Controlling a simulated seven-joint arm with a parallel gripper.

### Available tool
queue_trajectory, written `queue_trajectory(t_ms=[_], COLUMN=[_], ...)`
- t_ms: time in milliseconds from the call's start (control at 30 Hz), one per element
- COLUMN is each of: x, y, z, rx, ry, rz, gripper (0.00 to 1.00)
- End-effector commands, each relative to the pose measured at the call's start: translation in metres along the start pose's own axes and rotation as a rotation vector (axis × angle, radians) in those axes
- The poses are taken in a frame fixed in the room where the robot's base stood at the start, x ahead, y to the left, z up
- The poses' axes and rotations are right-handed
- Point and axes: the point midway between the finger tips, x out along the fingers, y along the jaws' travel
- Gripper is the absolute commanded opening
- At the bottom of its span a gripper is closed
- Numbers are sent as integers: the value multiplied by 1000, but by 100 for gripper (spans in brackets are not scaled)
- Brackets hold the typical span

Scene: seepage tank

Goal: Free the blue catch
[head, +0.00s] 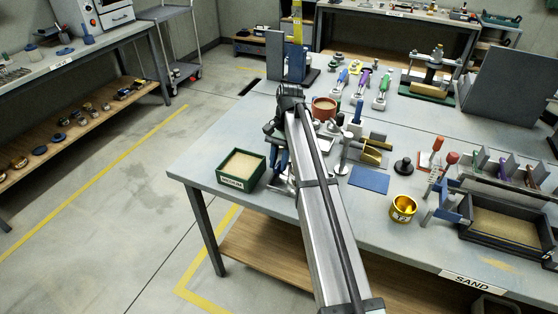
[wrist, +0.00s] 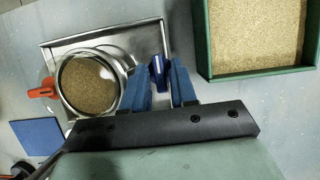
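The blue catch (wrist: 157,72) is a small dark blue lever at the right side of a round, clear-walled vessel of sand (wrist: 88,85) in the wrist view. An orange catch (wrist: 42,89) sticks out on the vessel's left side. My gripper (wrist: 161,82) has two blue fingers, apart, one on each side of the blue catch. The catch looks nearer the left finger, with a narrow gap to the right one; I cannot tell whether either touches it. In the head view my arm hides most of the vessel and the catch.
The vessel stands in a shallow metal tray (wrist: 104,37). A green box of sand (head: 241,168) is close by; it also shows in the wrist view (wrist: 203,40). A blue pad (head: 369,179) and a brass cup (head: 403,208) lie to the right. Several tools stand further back.

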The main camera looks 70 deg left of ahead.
Motion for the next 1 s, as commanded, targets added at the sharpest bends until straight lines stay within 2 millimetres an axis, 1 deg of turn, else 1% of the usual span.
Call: queue_trajectory(t_ms=[33, 100, 633, 767, 1000], x=[0, 0, 0, 0, 0], y=[0, 0, 0, 1, 4], z=[0, 0, 1, 1, 2], rx=[0, 1, 24, 87, 281], ry=[0, 0, -1, -3, -4], rz=[0, 0, -10, -35, -115], gripper=[32, 38, 38, 38, 38])
